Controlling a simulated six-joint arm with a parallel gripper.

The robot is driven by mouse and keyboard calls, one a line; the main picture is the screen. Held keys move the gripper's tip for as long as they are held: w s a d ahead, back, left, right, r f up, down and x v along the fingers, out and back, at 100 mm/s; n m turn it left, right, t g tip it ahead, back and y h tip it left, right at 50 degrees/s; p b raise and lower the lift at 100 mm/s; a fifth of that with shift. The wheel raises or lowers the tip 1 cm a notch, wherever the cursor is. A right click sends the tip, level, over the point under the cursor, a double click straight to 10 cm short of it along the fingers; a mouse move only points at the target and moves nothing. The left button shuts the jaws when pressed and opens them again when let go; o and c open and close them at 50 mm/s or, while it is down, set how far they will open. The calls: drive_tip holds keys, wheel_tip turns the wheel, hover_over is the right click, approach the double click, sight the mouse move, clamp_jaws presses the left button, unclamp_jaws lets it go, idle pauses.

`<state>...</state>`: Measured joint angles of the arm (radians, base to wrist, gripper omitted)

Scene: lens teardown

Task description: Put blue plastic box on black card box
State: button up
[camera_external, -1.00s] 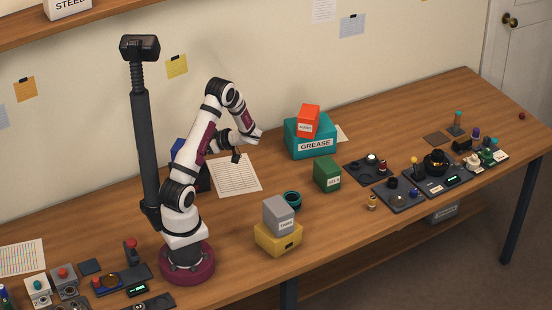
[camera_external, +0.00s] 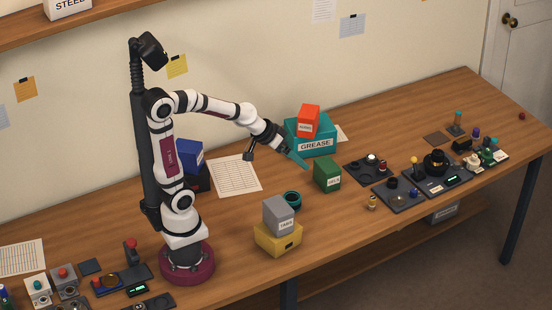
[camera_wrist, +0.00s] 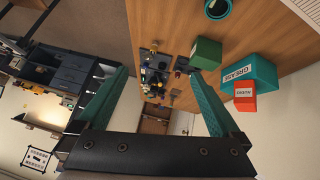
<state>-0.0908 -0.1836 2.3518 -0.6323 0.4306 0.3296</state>
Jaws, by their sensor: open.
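The blue plastic box (camera_external: 189,156) sits on top of the black card box (camera_external: 201,184) behind my arm, near the wall. My arm hides part of both boxes, so I cannot tell how squarely the blue one rests. My gripper (camera_external: 298,160) is open and empty. It is raised over the table, well to the right of the two boxes, in front of the teal grease box. In the wrist view my gripper (camera_wrist: 159,75) shows its two teal fingers wide apart with nothing between them. The blue and black boxes are not in the wrist view.
An orange box (camera_external: 308,121) stands on the teal grease box (camera_external: 311,138). A green box (camera_external: 327,174) is close to my gripper. A grey box (camera_external: 279,215) stands on a yellow box (camera_external: 277,238), beside a teal ring (camera_external: 292,200). A paper sheet (camera_external: 236,175) lies flat.

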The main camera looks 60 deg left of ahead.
drive_tip(key=s+a+f+m+g+y, duration=0.1)
drive_tip(key=s+a+m+g, duration=0.1)
drive_tip(key=s, duration=0.9)
drive_tip(key=s+a+f+m+g+y, duration=0.2)
drive_tip(key=s+m+g, duration=0.2)
drive_tip(key=s, duration=0.8)
drive_tip(key=shift+a+f+m+g, duration=0.15)
drive_tip(key=shift+m+g, duration=0.15)
drive_tip(key=shift+g, duration=0.5)
